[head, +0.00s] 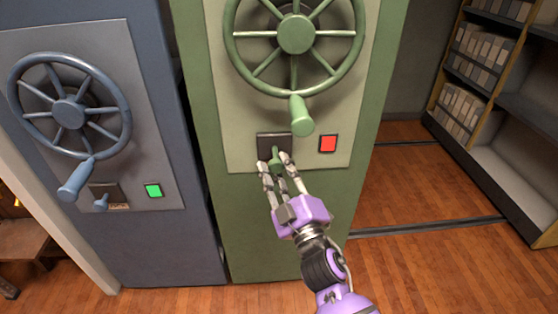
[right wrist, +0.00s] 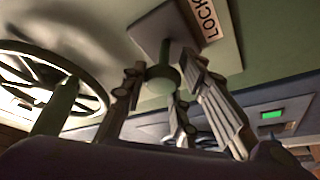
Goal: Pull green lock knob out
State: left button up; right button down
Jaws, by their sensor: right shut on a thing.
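The green lock knob (head: 276,160) sits on a dark square plate (head: 272,141) low on the green cabinet's pale panel. My right gripper (head: 277,163) is shut on the knob, with its fingers around it. In the right wrist view the knob (right wrist: 163,78) shows between the fingers, its stem running to the plate beside a label reading LOCK (right wrist: 207,18). A red square light (head: 328,144) is right of the plate. My left gripper is not in view.
A green handwheel (head: 296,35) with a handle (head: 301,115) hangs just above the knob. A blue cabinet with its own wheel (head: 68,112), knob (head: 101,203) and green light (head: 153,190) stands left. Shelves (head: 490,90) stand right. The wooden floor between is clear.

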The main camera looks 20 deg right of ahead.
jog(key=shift+s+r, duration=0.3)
jog(key=shift+s, duration=0.1)
jog(key=shift+w+f, duration=0.1)
jog(key=shift+w, duration=0.05)
jog(key=c, duration=1.5)
grip_release()
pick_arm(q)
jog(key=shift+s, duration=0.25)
pick_arm(e)
jog(key=shift+s, duration=0.25)
jog(key=shift+s+f, duration=0.2)
jog(key=shift+s, duration=0.15)
jog(key=v, duration=1.1)
jog(key=shift+s+r, duration=0.1)
